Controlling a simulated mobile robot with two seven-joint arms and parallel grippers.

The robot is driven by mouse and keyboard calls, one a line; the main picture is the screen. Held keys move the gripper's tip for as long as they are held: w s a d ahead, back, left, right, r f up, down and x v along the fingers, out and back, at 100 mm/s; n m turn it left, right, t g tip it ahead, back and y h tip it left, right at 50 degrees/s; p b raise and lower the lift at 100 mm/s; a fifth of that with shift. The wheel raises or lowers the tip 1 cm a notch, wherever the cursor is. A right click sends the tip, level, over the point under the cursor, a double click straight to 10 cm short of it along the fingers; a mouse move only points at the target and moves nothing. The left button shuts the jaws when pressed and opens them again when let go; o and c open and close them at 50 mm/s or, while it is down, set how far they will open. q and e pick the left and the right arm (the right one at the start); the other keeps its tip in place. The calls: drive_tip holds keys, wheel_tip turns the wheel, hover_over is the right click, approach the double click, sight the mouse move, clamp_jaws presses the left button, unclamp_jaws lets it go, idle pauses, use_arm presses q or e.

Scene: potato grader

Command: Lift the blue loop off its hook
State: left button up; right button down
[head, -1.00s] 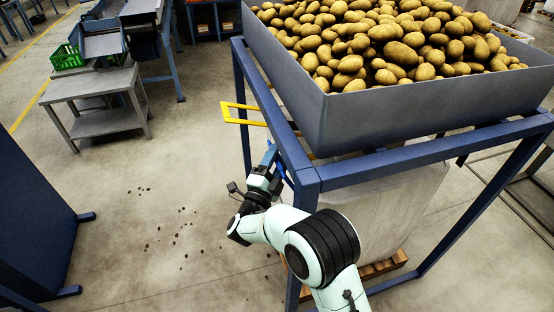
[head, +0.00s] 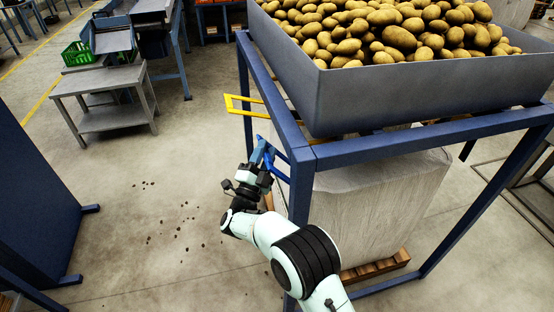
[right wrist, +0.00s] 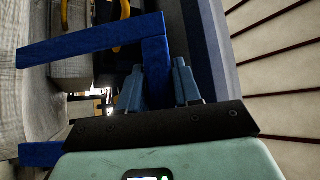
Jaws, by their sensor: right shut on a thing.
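The blue loop (head: 269,161) shows beside the near corner post of the blue stand in the head view. In the right wrist view the loop (right wrist: 92,42) is a flat blue band with square corners. My right gripper (head: 262,148) is shut on one side of it. In the right wrist view one finger of the right gripper (right wrist: 158,82) stands on each side of the band. I cannot make out the hook or whether the loop still touches it. My left gripper is not in view.
The blue stand (head: 350,152) carries a grey bin (head: 420,95) full of potatoes. A yellow bar frame (head: 232,104) juts out left of the stand. A pale sack (head: 360,205) stands beneath on a wooden pallet (head: 375,268). Open floor lies left of my right arm.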

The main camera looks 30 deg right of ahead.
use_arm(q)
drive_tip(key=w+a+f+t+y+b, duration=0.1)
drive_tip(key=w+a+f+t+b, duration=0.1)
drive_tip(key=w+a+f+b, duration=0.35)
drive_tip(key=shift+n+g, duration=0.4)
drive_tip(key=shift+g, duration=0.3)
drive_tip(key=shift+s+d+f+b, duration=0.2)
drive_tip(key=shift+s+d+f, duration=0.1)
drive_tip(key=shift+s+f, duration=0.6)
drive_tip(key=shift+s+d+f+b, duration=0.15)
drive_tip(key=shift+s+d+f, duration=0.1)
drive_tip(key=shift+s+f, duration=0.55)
use_arm(e)
drive_tip(key=w+a+f+n+t+y, duration=0.1)
drive_tip(key=a+f+n+t+y, duration=0.3)
drive_tip(key=f+n+t, duration=0.4)
drive_tip(key=shift+w+a+f+n, duration=0.2)
drive_tip(key=shift+a+n, duration=0.7)
drive_tip(key=shift+n, duration=0.6)
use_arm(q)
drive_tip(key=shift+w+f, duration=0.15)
use_arm(e)
drive_tip(key=shift+f, duration=0.1)
drive_tip(key=c, duration=0.9)
unclamp_jaws()
drive_tip(key=shift+o, duration=0.2)
drive_tip(key=v, duration=1.3)
drive_tip(key=shift+s, duration=0.25)
